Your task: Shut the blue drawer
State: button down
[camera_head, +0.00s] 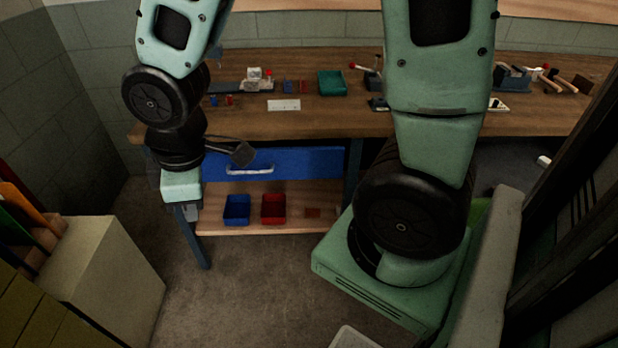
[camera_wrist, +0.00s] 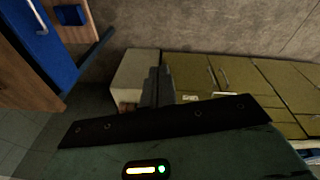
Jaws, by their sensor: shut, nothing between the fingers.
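The blue drawer (camera_head: 305,162) is under the workbench top, with a pale bar handle (camera_head: 250,170) on its front. I cannot tell how far it stands out. In the wrist view, the blue drawer (camera_wrist: 48,48) is at the upper left, with part of its handle (camera_wrist: 38,16) at the top edge. My gripper (camera_head: 244,153) appears in front of the drawer's left part, just above the handle in the head view. I cannot tell whether it touches the drawer. In the wrist view, my gripper's dark fingers (camera_wrist: 155,85) are shut and empty, pointing away from the drawer.
The workbench (camera_head: 330,122) carries a green tray (camera_head: 331,83) and several small items. A blue bin (camera_head: 237,209) and a red bin (camera_head: 273,208) stand on its lower shelf. A pale cabinet (camera_head: 100,275) stands at the left. The floor (camera_head: 235,285) before the bench is clear.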

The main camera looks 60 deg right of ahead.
jog(key=w+d+f+n+t+y+b, duration=0.1)
jog(key=w+d+f+n+t+b, duration=0.25)
jog(key=d+f, duration=0.7)
jog(key=w+d+f+n+t+b, duration=0.15)
jog(key=w+d+f+b, duration=0.35)
jog(key=d+f, duration=0.6)
jog(key=s+d+f+n+t+h+b, duration=0.1)
jog(key=s+d+f+t+h+b, duration=0.35)
jog(key=s+d+t+b, duration=0.85)
jog(key=g, duration=0.2)
send_near(300, 167)
jog(key=w+a, duration=0.2)
jog(key=w, duration=0.2)
jog(key=shift+w+d+r+y+p, duration=0.15)
jog(key=shift+w+d+p, duration=0.1)
jog(key=shift+d, duration=0.2)
jog(key=shift+w+d+y+p, duration=0.15)
jog(key=shift+w+d, duration=0.1)
jog(key=shift+d, duration=0.2)
jog(key=shift+w+d, duration=0.45)
jog(key=shift+d, duration=0.05)
